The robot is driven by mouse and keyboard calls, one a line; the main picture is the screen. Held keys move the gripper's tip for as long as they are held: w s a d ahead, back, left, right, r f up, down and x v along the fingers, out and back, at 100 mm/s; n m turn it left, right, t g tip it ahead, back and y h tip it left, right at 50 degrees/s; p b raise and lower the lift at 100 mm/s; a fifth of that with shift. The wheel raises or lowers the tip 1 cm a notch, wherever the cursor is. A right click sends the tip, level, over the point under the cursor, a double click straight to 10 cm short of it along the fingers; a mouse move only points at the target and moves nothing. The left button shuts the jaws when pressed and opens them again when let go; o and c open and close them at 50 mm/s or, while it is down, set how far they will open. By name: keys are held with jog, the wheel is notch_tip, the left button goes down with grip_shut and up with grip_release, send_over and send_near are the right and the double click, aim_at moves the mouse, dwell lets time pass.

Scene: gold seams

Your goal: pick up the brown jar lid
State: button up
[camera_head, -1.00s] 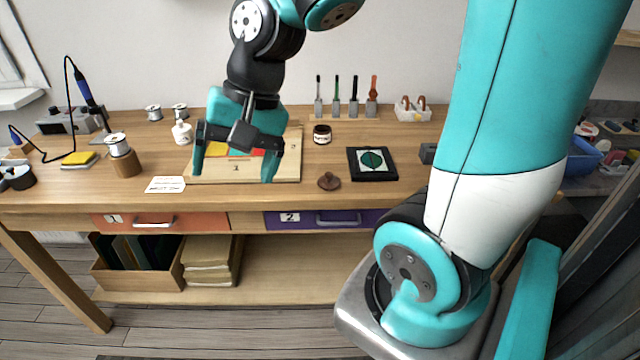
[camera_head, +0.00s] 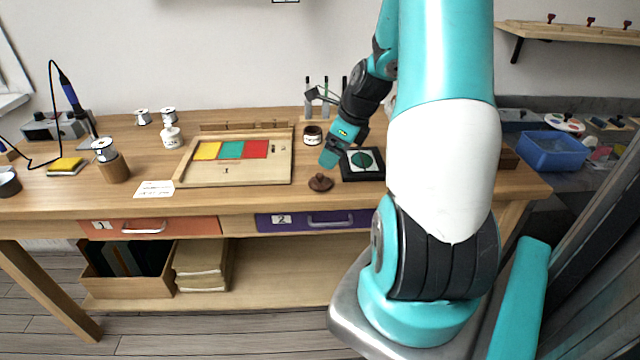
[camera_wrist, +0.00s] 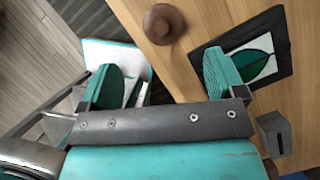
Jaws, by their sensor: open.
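The brown jar lid (camera_head: 320,182) lies on the wooden table near its front edge, with its knob up. In the wrist view the lid (camera_wrist: 164,23) shows at the top, beyond the fingertips and between their lines. My gripper (camera_head: 332,158) is above the table, just up and right of the lid in the head view. In the wrist view my gripper (camera_wrist: 165,72) has its two teal fingers wide apart with nothing between them. It does not touch the lid.
A black-framed leaf picture (camera_head: 375,170) lies right of the lid, close to my gripper. A wooden board with coloured tiles (camera_head: 235,173) lies to the left. A grey block (camera_wrist: 273,134) shows in the wrist view. The table is clear around the lid's front.

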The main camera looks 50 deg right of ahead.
aim_at(321, 175)
jog(key=x, duration=0.9)
jog(key=shift+w+f, duration=0.15)
jog(key=shift+f, duration=0.15)
jog(key=shift+c, duration=0.5)
jog(key=c, duration=0.9)
